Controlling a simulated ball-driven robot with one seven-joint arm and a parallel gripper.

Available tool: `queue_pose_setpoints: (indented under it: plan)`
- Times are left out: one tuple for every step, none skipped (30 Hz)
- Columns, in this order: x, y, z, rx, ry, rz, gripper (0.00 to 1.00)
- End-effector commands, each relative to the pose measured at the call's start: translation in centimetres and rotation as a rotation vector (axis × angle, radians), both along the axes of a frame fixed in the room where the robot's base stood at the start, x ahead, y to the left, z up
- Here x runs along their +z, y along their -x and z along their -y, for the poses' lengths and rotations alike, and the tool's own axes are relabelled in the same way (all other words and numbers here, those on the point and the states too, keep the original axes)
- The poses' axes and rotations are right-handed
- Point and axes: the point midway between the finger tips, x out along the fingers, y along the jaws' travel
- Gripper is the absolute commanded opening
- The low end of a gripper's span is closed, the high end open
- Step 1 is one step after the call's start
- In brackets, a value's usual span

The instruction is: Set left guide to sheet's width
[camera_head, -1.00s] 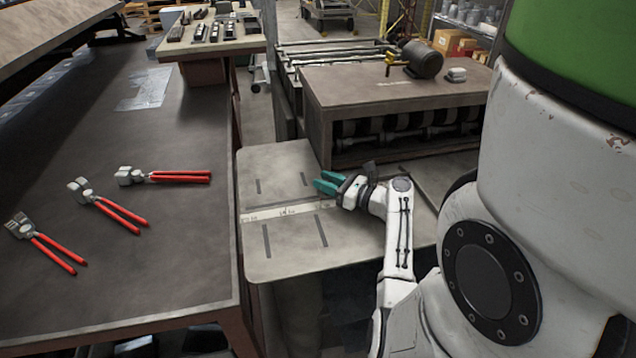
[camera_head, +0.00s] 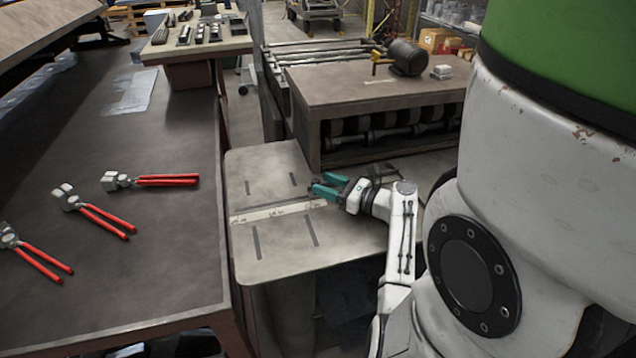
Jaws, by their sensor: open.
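My gripper (camera_head: 324,185), with teal fingers, is open over the right part of a grey feed table (camera_head: 270,262), near the front of the roller machine. The fingers point left in the picture, just above the pale marked scale strip (camera_head: 270,213) that crosses the table. Dark slots lie on both sides of the strip. A small dark piece shows by the fingertips; I cannot tell whether it is the left guide or whether the fingers touch it. I cannot make out a sheet on the feed table.
The roller machine (camera_head: 375,85) with a motor on top stands behind the feed table. The dark workbench (camera_head: 130,250) on the left holds red-handled pliers (camera_head: 165,181) and a pale flat patch (camera_head: 130,92). A tool stand (camera_head: 195,45) is behind. The feed table's left half is clear.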

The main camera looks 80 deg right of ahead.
Motion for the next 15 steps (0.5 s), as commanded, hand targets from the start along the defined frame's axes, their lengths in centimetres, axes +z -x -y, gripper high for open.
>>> queue_pose_setpoints:
  plan:
    - [-0.2,1.1,-0.4,-0.003,0.002,-0.001,0.51]
    - [-0.2,1.6,-0.6,-0.004,0.001,-0.002,0.51]
    - [-0.2,2.4,-0.9,-0.005,0.001,-0.002,0.51]
    - [-0.2,2.9,-1.1,-0.004,0.001,-0.002,0.51]
    - [-0.2,3.4,-1.3,-0.004,0.001,-0.002,0.51]
    - [-0.2,4.0,-1.6,-0.003,0.001,-0.001,0.51]
    - [-0.1,4.4,-1.8,-0.004,0.001,0.000,0.51]
    - [-0.1,4.8,-1.9,-0.004,0.001,0.000,0.51]
    - [-0.1,5.3,-2.1,-0.003,0.001,0.000,0.51]
    - [-0.1,5.6,-2.2,-0.004,0.002,-0.001,0.51]
    - [-0.1,5.9,-2.3,-0.004,0.002,-0.001,0.51]
    - [-0.1,6.2,-2.5,-0.003,0.001,-0.001,0.51]
    - [-0.1,6.3,-2.6,-0.002,0.001,-0.001,0.51]
    - [-0.1,6.4,-2.6,-0.002,0.001,-0.001,0.51]
    - [-0.1,6.6,-2.7,-0.002,0.001,-0.001,0.51]
